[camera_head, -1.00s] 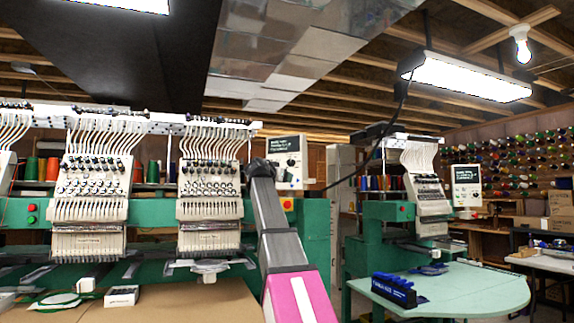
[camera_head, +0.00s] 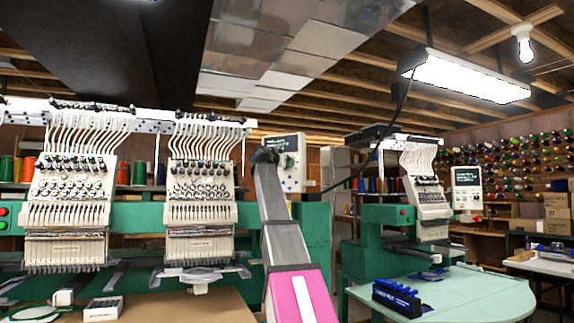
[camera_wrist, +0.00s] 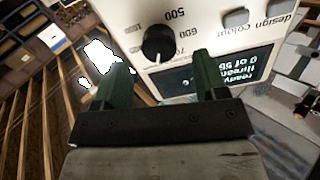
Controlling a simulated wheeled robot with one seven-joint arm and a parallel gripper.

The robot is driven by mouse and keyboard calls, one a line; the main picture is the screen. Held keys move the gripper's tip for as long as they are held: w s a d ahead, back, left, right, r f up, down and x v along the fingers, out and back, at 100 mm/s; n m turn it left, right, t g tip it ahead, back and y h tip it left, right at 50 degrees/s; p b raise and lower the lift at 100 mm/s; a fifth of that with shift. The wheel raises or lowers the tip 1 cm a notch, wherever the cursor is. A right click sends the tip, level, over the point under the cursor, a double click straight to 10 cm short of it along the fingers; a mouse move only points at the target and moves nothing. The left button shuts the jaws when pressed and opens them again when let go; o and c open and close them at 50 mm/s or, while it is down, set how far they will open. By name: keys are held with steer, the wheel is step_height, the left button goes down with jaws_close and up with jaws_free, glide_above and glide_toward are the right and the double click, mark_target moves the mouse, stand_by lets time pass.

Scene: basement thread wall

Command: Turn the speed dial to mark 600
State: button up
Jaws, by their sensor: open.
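The speed dial is a black round knob (camera_wrist: 158,43) on the white control panel (camera_wrist: 205,22), which shows upside down in the wrist view. Printed marks 500, 600 and a partly hidden 70- lie beside it. A small pale mark shows on the knob's edge, but I cannot tell which number it points to. My gripper (camera_wrist: 160,80) is open and empty, its two dark green fingers pointing toward the panel, with the knob seen between and beyond the tips. I see no contact. In the head view the panel (camera_head: 292,160) stands just right of my arm's end, where the fingers are hidden.
A lit display (camera_wrist: 215,70) sits next to the knob, with grey buttons (camera_wrist: 236,17) beyond. Embroidery heads (camera_head: 200,190) stand left of my arm. A second machine with a pale green table (camera_head: 450,295) stands to the right, a blue-black rack (camera_head: 397,297) on it.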

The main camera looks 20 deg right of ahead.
steer(key=shift+x, duration=1.75)
steer(key=c, duration=0.9)
steer(key=n, duration=2.1)
steer(key=shift+a+f, duration=0.1)
steer(key=shift+f, duration=0.05)
steer(key=shift+n, duration=0.3)
